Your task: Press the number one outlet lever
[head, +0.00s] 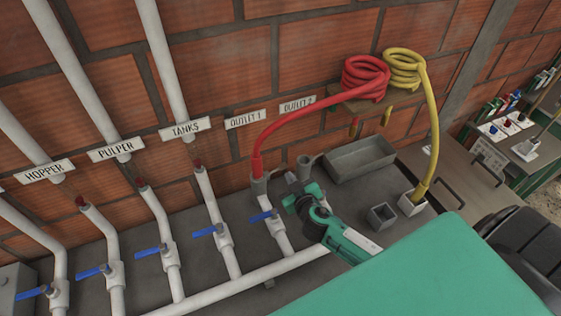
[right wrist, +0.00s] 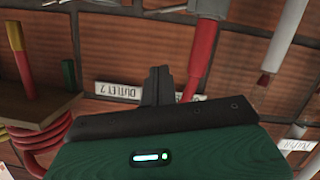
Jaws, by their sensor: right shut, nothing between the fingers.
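The OUTLET 1 sign (head: 245,119) is on the brick wall in the head view. Below it, a blue lever (head: 261,217) sticks out to the left from a white pipe valve, roughly level. My right gripper (head: 289,190), green and dark grey, is shut and empty just right of and above this lever in the picture; I cannot tell the exact gap. In the right wrist view its dark fingers (right wrist: 158,86) are together, with the upside-down OUTLET 2 sign (right wrist: 118,91) behind them. The blue lever is not clear in that view. My left gripper is not in view.
Several other blue levers (head: 147,253) sit on white pipes to the left. A red hose (head: 290,124) drops near the OUTLET 1 sign, and a yellow hose (head: 433,125) hangs at right. A grey tray (head: 362,158) lies behind my gripper.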

